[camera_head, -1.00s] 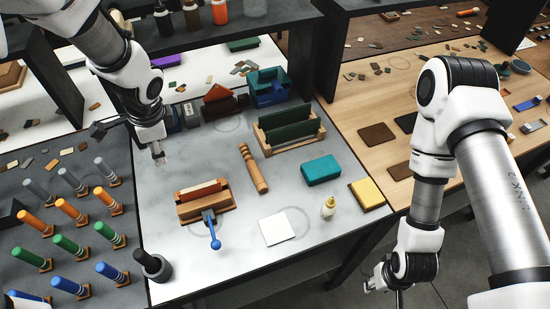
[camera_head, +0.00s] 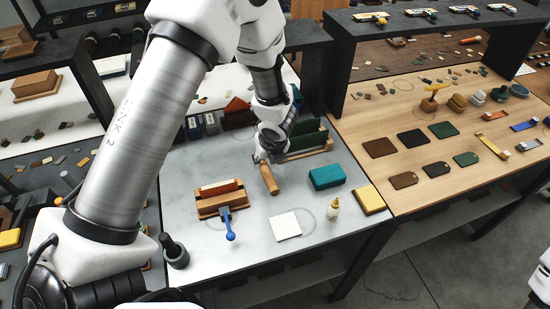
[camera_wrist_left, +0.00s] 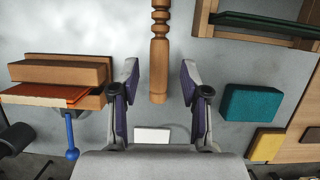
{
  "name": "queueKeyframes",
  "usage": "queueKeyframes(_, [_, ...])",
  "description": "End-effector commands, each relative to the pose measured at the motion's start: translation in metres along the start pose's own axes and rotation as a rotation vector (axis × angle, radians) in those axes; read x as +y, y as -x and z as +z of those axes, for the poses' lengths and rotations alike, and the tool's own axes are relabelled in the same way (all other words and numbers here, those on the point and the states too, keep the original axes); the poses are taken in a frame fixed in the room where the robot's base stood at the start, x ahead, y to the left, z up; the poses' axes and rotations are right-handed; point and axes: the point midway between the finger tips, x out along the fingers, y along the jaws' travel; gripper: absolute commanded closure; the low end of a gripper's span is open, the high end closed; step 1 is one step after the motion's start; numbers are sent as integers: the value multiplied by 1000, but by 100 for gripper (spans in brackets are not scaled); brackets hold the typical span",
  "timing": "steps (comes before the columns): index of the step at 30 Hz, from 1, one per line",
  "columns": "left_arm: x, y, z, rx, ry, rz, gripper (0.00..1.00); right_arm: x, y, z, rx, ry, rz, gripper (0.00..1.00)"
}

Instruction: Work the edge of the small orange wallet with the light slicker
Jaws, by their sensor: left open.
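The light wooden slicker (camera_head: 269,180), a turned rod with grooves, lies on the grey bench top. My left gripper (camera_head: 262,160) is over its far end, open. In the left wrist view the slicker (camera_wrist_left: 160,45) shows between the two spread fingers of the gripper (camera_wrist_left: 160,82); no grip on it is visible. The small orange wallet (camera_head: 220,187) sits in a wooden clamp (camera_head: 209,208) with a blue ball-ended lever (camera_head: 228,225), left of the slicker. The wallet (camera_wrist_left: 45,93) also shows in the left wrist view. My right gripper is out of view.
A wooden rack with dark green boards (camera_head: 308,138) stands close behind the gripper. A teal block (camera_head: 326,177), yellow block (camera_head: 369,200), small bottle (camera_head: 334,207) and white square (camera_head: 285,225) lie to the right and front. A dark cylinder tool (camera_head: 174,252) stands at front left.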

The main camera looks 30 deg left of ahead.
Motion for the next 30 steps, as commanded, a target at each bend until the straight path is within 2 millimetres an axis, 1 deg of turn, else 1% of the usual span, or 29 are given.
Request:
queueKeyframes(1, [0, -9, -2, 1, 0, 0, 54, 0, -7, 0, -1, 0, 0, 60])
queueKeyframes(15, [0, -79, -2, 0, 3, 1, 54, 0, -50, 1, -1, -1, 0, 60])
queueKeyframes(16, [0, -72, 0, -1, 2, 0, 65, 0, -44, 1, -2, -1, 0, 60])
queueKeyframes(17, [0, -71, 0, -1, 1, 0, 75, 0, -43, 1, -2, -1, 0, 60])
queueKeyframes(18, [0, -71, 0, -1, 1, 0, 90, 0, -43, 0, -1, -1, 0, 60])
queueKeyframes(19, [0, -71, 0, -1, 1, 0, 100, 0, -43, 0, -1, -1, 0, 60])
queueKeyframes(22, [0, -71, 0, -1, 1, 0, 100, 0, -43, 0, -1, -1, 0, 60])
queueKeyframes(23, [0, -71, 0, -1, 1, 0, 78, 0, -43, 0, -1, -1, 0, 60])
queueKeyframes(24, [0, -70, 0, -1, 1, 0, 92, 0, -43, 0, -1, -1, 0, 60])
queueKeyframes(25, [0, -70, 0, -1, 1, 0, 100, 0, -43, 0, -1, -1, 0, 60])
queueKeyframes(30, [0, -67, 1, -1, 2, 0, 100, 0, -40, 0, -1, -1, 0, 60])
